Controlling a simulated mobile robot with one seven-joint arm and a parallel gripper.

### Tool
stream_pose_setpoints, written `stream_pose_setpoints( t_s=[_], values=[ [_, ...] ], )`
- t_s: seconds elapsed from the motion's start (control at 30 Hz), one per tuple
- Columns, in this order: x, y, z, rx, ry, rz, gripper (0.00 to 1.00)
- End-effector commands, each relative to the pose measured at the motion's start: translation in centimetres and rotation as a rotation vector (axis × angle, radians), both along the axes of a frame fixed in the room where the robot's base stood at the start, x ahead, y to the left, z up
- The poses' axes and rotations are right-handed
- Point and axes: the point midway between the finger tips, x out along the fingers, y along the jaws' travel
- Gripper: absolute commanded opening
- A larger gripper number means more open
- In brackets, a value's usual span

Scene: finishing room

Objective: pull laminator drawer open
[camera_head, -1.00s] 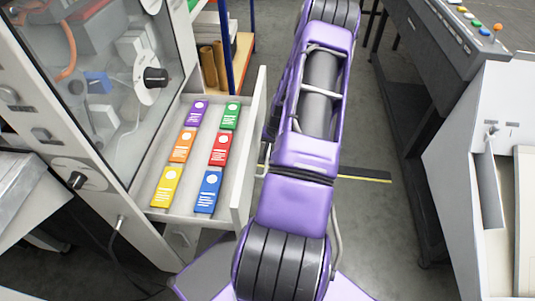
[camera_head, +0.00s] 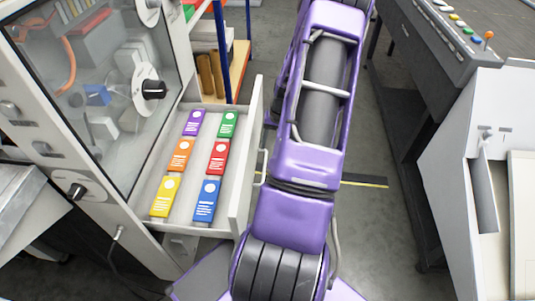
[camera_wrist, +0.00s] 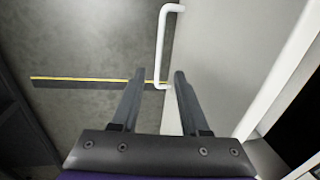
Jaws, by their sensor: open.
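The laminator (camera_head: 100,90) is a pale cabinet with a glass front at the left of the head view. Its drawer (camera_head: 240,205) stands pulled out, with several coloured packs inside in two columns. The drawer's bar handle (camera_head: 262,167) is on the front panel, partly beside my arm. In the wrist view, the white handle (camera_wrist: 162,45) runs up from between the finger ends, and the drawer front (camera_wrist: 225,50) fills the right. My gripper (camera_wrist: 158,80) is open, its two dark fingers on either side of the handle's near end. Contact cannot be told. My gripper is hidden in the head view.
A dark machine with coloured buttons (camera_head: 455,30) and a pale unit (camera_head: 460,200) stand at the right. A shelf with brown rolls (camera_head: 210,75) stands behind the drawer.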

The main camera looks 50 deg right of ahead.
Motion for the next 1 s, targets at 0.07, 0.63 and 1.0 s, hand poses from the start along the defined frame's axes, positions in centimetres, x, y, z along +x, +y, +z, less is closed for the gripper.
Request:
stream_pose_setpoints(
  t_s=[0.07, 0.63, 1.0],
  values=[
    [-0.3, -0.3, 2.2, -0.005, -0.002, 0.0, 0.45],
    [-1.1, -0.9, 7.2, 0.001, 0.001, 0.0, 0.45],
    [-1.1, -0.9, 7.2, 0.0, 0.0, 0.0, 0.45]
  ],
)
